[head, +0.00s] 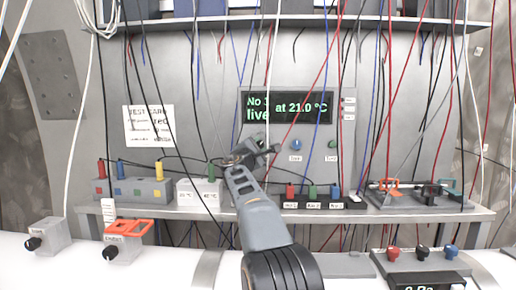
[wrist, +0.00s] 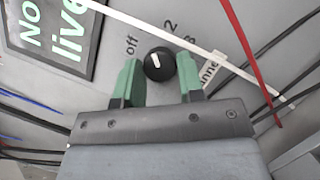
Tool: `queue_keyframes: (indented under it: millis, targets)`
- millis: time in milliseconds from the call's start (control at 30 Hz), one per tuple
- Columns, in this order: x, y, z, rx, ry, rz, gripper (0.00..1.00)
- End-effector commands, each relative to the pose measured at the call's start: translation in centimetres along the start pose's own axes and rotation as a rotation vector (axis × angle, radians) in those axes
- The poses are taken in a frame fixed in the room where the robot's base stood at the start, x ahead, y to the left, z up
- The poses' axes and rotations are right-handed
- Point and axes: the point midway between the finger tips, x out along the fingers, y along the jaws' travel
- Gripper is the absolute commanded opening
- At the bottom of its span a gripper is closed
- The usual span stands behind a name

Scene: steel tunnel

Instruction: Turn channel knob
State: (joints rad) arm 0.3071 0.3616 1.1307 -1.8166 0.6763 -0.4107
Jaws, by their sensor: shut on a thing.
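The channel knob (wrist: 157,63) is a round black knob with a white mark on a grey panel. In the wrist view, its mark points up and slightly left, between the printed "off" and "2". My gripper (wrist: 159,72) has its green fingers on either side of the knob, shut on it. In the head view, my gripper (head: 262,147) is at the lower left of the panel, below the display, and mostly hides the knob. The display (head: 290,107) reads "No", a partly unclear character, then "live at 21.0 °C" in green.
A blue knob (head: 295,144) and a green one (head: 332,144) sit right of my gripper. Thin cables hang before the panel; a white one crosses close above the knob in the wrist view. A shelf below holds a white box (head: 200,193) and coloured terminals.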

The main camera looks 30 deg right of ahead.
Motion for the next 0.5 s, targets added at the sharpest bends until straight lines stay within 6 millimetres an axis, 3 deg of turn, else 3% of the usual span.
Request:
queue_keyframes:
  millis: [500]
  targets:
    - [0.07,0.4,0.09,0.396,0.0,-0.164,0.12]
